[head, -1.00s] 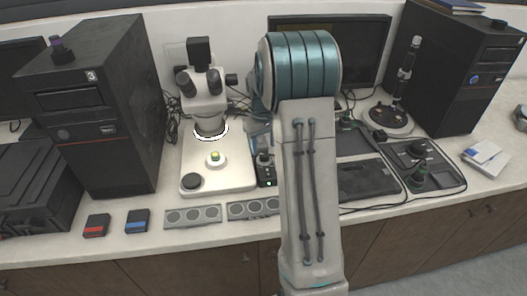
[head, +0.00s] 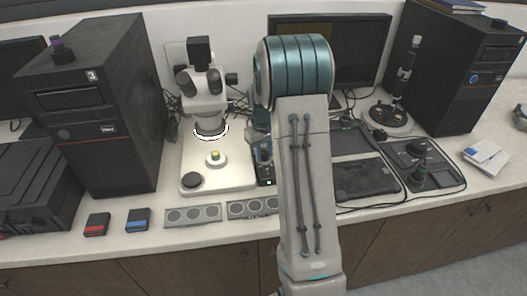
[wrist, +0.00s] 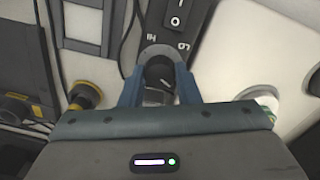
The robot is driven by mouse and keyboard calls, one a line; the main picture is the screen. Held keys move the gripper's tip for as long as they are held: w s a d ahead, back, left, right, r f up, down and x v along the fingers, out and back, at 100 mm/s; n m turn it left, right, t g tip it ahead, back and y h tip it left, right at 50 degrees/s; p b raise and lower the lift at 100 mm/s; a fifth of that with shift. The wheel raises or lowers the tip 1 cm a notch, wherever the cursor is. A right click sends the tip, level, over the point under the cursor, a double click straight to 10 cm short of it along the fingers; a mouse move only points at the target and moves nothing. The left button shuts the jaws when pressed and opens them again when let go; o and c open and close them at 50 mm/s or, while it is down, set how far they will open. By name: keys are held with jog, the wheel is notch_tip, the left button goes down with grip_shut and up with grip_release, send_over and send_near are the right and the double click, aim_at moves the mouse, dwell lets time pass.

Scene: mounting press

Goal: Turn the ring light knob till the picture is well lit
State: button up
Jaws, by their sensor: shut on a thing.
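The ring light knob (wrist: 159,73) is black, on a dark control box (wrist: 181,22) marked HI and LO in the wrist view. My gripper (wrist: 159,82) is shut on the knob, with one blue finger on each side. In the head view the control box (head: 265,181) stands just right of the microscope base, and my gripper (head: 261,150) is at its top, partly hidden by my arm. The ring light (head: 211,133) glows white under the microscope head (head: 205,95). The monitor (head: 357,55) behind my arm looks dark where it shows.
A pale specimen with a yellow-green top (head: 215,157) sits on the microscope base (head: 225,180). Grey trays (head: 193,216) and red (head: 97,224) and blue (head: 138,220) boxes lie along the front edge.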

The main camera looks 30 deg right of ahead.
aim_at(263, 153)
jog(key=m+b, duration=0.1)
jog(key=m, duration=0.4)
jog(key=shift+w+m, duration=0.1)
jog(key=shift+m, duration=0.2)
jog(key=m, duration=0.5)
jog(key=shift+m, duration=0.4)
jog(key=shift+r, duration=0.1)
jog(key=o, duration=1)
notch_tip(263, 153, up, 14)
jog(key=shift+w+a+f+b, duration=0.15)
jog(key=shift+b, duration=0.3)
